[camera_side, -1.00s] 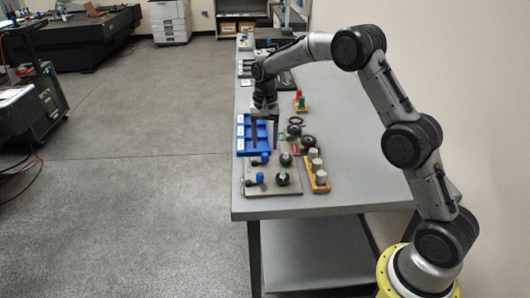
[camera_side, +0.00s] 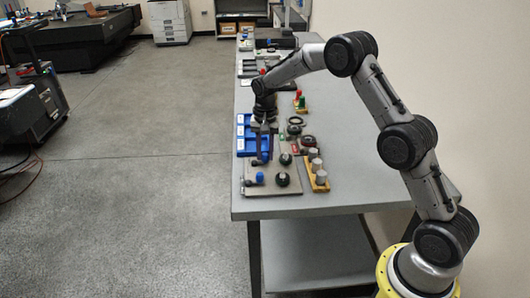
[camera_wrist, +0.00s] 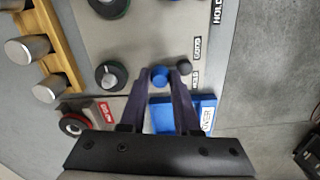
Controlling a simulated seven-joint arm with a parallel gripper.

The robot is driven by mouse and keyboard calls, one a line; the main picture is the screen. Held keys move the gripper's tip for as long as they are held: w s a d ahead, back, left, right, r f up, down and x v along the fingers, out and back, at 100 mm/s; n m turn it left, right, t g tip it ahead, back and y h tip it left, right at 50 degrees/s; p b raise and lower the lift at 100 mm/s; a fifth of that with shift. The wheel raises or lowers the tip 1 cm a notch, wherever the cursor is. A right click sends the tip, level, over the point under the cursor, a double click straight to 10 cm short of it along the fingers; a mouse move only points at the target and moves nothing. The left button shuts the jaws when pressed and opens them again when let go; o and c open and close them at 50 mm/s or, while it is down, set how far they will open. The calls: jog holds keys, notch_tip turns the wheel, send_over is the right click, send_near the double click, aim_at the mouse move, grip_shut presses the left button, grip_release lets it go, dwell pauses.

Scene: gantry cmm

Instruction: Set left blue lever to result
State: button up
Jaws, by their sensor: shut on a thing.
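A beige control panel (camera_side: 272,188) lies on the near end of the bench and carries two blue-capped levers. My gripper (camera_side: 263,159) is down at the farther lever. In the wrist view its fingers (camera_wrist: 161,71) are shut on that lever's blue knob (camera_wrist: 160,77), which shows between the tips. A small dark ball (camera_wrist: 184,66) sits just right of the knob, near printed labels, one reading GOOD (camera_wrist: 197,48). The nearer blue lever (camera_side: 260,177) stands free in the side view. The fingers hide the lever's base, so its exact setting is unclear.
A blue tray (camera_side: 240,146) lies just beyond the panel, under my gripper. Green-black round knobs (camera_wrist: 110,75) are mounted on the panel beside the levers. A wooden rack (camera_side: 320,186) of metal cylinders stands to the right. Bare bench lies farther right.

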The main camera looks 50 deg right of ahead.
grip_shut()
jog(key=n, duration=0.2)
jog(key=w+n, duration=0.1)
jog(key=shift+d, duration=0.3)
jog(key=shift+w+d+n, duration=0.1)
jog(key=shift+w+n, duration=0.15)
jog(key=shift+n, duration=0.75)
jog(key=shift+w+d+n, duration=0.1)
jog(key=shift+w+n, duration=0.1)
jog(key=shift+n, duration=0.8)
jog(key=o, duration=1)
grip_release()
jog(key=shift+c, duration=0.2)
notch_tip(320, 180, up, 14)
